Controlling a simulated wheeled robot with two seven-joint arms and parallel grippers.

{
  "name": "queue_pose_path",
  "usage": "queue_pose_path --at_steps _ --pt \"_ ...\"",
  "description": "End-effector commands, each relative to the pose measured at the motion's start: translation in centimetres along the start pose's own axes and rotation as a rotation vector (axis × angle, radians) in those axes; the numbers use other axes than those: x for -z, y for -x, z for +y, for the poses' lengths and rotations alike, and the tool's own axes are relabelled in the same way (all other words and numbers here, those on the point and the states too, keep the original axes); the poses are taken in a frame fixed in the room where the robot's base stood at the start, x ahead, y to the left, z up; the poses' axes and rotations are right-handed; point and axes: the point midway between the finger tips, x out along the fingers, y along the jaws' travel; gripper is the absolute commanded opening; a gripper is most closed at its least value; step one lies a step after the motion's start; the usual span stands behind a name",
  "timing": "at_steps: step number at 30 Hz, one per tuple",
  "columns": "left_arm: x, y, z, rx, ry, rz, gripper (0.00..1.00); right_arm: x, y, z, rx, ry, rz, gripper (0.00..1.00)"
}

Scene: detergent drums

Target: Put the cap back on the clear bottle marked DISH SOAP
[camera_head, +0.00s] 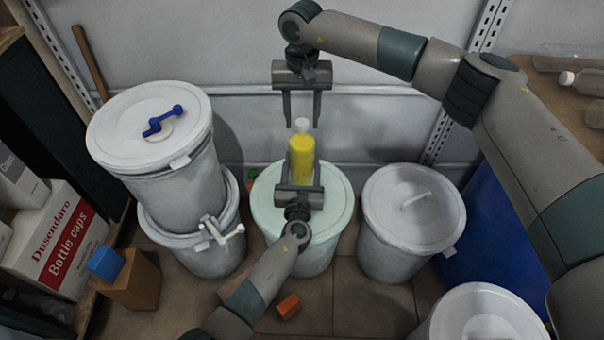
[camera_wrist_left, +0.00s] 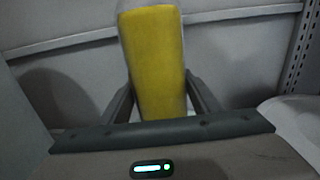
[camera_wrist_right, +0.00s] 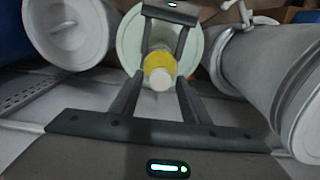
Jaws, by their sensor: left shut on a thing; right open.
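A bottle with yellow contents (camera_head: 302,160) stands upright above the mint-green drum lid (camera_head: 262,205). My left gripper (camera_head: 300,190) is shut on its lower part. In the left wrist view the yellow bottle (camera_wrist_left: 152,62) is between the fingers. A white cap-like piece (camera_head: 302,124) is at the bottle's top; it also shows in the right wrist view (camera_wrist_right: 160,79). I cannot tell whether it is seated. No DISH SOAP marking is readable. My right gripper (camera_head: 302,122) is open, pointing down, with its fingers on either side above the white piece, apparently not touching it.
Two stacked white drums (camera_head: 150,125) stand left, with a blue tool on the lid. Another white drum (camera_head: 412,205) stands right. A box marked Bottle caps (camera_head: 58,240) is at far left. Clear bottles (camera_head: 585,80) lie on a surface at top right.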

Motion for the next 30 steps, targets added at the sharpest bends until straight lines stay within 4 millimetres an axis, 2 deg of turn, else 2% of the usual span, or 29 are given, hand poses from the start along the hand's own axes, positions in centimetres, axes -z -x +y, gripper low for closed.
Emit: queue_pose_path --at_steps 6,11,12,22,26,30 --pt "0.04 0.02 0.01 0.0 0.0 0.001 0.0 0.0 -0.01 0.0 0.0 0.0 0.0 0.42" --pt "0.04 0.02 0.01 0.0 0.0 0.001 0.0 0.0 0.0 0.0 0.0 0.0 0.0 0.04" --pt "0.04 0.02 0.01 0.0 0.0 0.001 0.0 0.0 0.0 0.0 0.0 0.0 0.0 0.0" --pt "0.04 0.02 0.0 0.0 0.0 0.001 0.0 0.01 0.02 0.0 0.0 -0.049 0.0 0.0" --pt "0.04 0.02 0.0 0.0 0.0 0.001 0.0 0.01 0.02 0.0 0.0 -0.181 0.001 0.0" --pt "0.04 0.02 0.0 0.0 0.0 0.001 0.0 0.01 0.0 0.0 0.0 -0.385 0.001 0.0"
